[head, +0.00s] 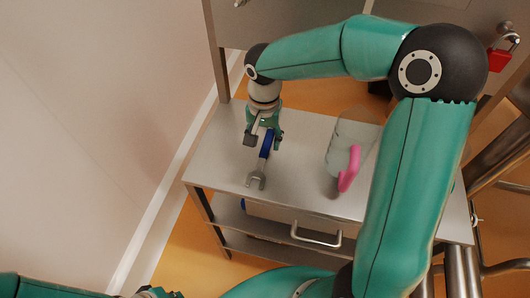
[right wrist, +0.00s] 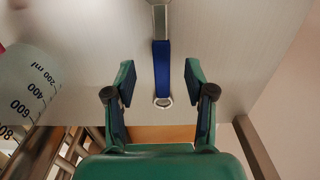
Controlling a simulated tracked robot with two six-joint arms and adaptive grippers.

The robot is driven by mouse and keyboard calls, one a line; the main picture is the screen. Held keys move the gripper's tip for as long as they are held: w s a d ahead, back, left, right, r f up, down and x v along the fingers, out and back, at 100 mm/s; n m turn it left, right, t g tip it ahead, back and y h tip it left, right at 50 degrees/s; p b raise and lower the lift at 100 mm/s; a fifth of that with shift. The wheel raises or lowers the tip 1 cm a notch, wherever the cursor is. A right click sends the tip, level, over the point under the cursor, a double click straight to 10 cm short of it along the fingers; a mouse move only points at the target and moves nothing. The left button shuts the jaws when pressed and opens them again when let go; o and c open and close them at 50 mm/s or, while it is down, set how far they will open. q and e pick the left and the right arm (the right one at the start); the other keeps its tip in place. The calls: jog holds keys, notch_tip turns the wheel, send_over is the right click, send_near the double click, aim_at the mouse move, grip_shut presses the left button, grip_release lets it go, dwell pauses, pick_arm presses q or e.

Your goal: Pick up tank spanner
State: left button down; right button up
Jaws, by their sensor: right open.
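The tank spanner (head: 256,179) lies on the steel table top, with its open metal jaw toward the front and its blue handle toward the back. In the right wrist view its blue handle (right wrist: 162,68) ends in a metal ring. My right gripper (head: 264,138) is over the handle, pointing down. In the right wrist view my right gripper (right wrist: 160,88) is open, with a finger on each side of the handle and a gap on both sides. My left gripper is not in view; only teal arm parts show along the bottom edge.
A clear measuring jug (head: 345,134) with a pink handle stands right of the spanner; its scale shows in the right wrist view (right wrist: 28,82). The steel table (head: 218,160) has a drawer handle in front. A wall is at left. A red padlock (head: 499,59) hangs at top right.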

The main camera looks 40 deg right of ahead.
aim_at(263, 153)
notch_tip(263, 153, down, 5)
jog(key=shift+w+f+p, duration=0.1)
jog(key=shift+p, duration=0.6)
grip_shut()
